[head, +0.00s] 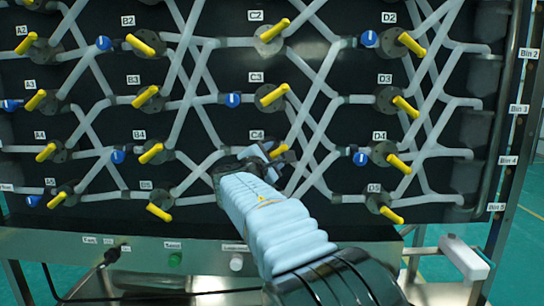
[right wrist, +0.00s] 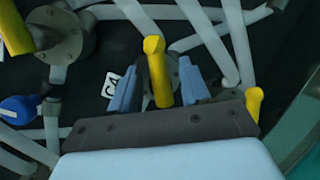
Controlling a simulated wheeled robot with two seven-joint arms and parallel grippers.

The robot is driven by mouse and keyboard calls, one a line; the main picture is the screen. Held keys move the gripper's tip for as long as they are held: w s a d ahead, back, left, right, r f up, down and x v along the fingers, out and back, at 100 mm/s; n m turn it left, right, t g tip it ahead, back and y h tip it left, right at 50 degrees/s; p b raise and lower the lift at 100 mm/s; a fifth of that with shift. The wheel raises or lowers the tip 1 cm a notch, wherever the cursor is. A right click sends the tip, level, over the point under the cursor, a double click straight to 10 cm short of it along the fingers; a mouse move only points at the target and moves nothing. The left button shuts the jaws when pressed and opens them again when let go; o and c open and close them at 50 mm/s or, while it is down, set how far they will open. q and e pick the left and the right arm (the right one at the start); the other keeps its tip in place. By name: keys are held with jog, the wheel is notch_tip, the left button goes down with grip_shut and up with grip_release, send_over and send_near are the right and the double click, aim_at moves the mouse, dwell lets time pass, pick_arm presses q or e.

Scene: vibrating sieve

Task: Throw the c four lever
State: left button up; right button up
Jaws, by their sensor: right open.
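The yellow C4 lever (head: 278,151) is on the black panel, beside its white C4 label (head: 256,135), and is partly hidden by my right gripper in the head view. In the right wrist view the yellow lever (right wrist: 157,78) stands between the two blue-grey fingers of my right gripper (right wrist: 158,68), with a visible gap on each side. The C4 label (right wrist: 113,88) is left of the fingers there. My right gripper (head: 264,156) is open around the lever in the head view. My left gripper is not in view.
Grey pipes with several yellow levers cover the panel, including C3 (head: 273,94), B4 (head: 151,153) and D4 (head: 399,163). Blue knobs sit on some pipes, such as one (head: 360,157) near D4. In the wrist view, another yellow lever (right wrist: 254,103) is close right of the gripper.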

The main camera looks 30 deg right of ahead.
grip_shut()
jog(key=shift+f+m, duration=0.2)
jog(key=shift+m, duration=0.1)
jog(key=shift+s+f+m+y+b, duration=0.1)
jog(key=shift+f+m+y+b, duration=0.15)
jog(key=shift+m+y+b, duration=0.95)
jog(key=shift+w+f+m+y+b, duration=0.1)
jog(key=shift+f+m+y+b, duration=0.3)
jog(key=shift+m+b, duration=1.5)
jog(key=shift+s+f+m+y+b, duration=0.1)
jog(key=shift+m+y+b, duration=0.8)
jog(key=shift+m, duration=1.3)
jog(key=shift+r, duration=0.1)
